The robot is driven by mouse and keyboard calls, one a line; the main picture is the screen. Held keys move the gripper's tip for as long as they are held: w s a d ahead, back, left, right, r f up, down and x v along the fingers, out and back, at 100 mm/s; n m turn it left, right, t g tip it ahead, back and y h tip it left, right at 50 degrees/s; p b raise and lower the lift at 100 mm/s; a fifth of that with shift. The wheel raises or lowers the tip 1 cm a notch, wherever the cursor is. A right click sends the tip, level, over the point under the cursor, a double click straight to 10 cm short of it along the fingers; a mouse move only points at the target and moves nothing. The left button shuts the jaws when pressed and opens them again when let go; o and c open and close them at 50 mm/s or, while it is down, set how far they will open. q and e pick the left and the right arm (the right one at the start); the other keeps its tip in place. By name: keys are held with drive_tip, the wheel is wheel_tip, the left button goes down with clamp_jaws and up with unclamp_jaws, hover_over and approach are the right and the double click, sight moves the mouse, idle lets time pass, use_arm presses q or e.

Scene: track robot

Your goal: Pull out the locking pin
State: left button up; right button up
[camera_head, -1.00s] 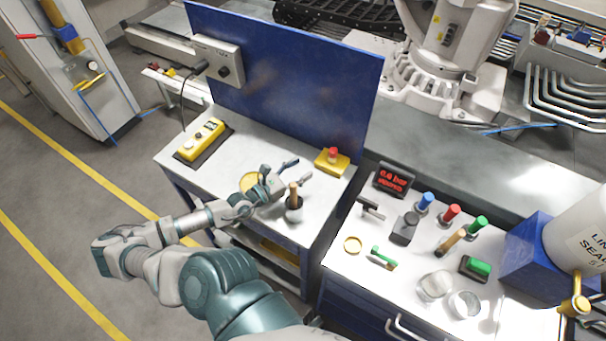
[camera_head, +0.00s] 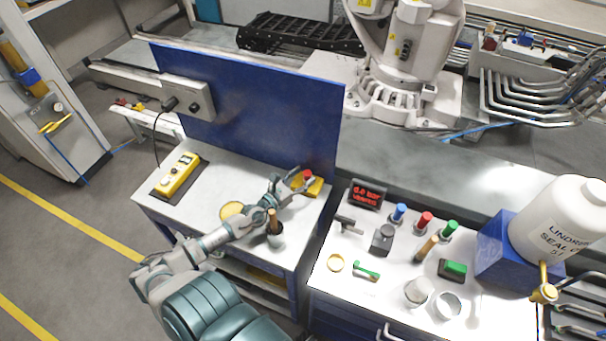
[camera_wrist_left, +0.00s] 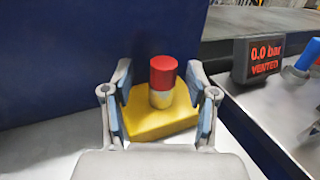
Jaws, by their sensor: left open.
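In the left wrist view the red cap (camera_wrist_left: 163,70) stands upright on the yellow block (camera_wrist_left: 160,119). My left gripper (camera_head: 290,182) is open. Its two fingers appear on either side of the block and post in the wrist view, with clear space around the cap and nothing held. No part is plainly recognisable as the locking pin. My right gripper is not in view.
A dark display (camera_head: 367,194) reads 0.0 bar, vented, in the wrist view. A dark cup (camera_head: 274,238) with a wooden handle stands beside my left forearm. The blue panel (camera_head: 250,105) rises behind. The right bench (camera_head: 345,288) holds colored-handled tools and small containers.

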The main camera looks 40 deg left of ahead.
use_arm(q)
drive_tip(key=shift+w+d, duration=0.15)
drive_tip(key=shift+w, duration=0.25)
clamp_jaws()
drive_tip(key=shift+r+p, duration=0.4)
drive_tip(key=shift+r, duration=0.05)
drive_tip(key=shift+r+p, duration=2.3)
drive_tip(key=shift+r, duration=0.1)
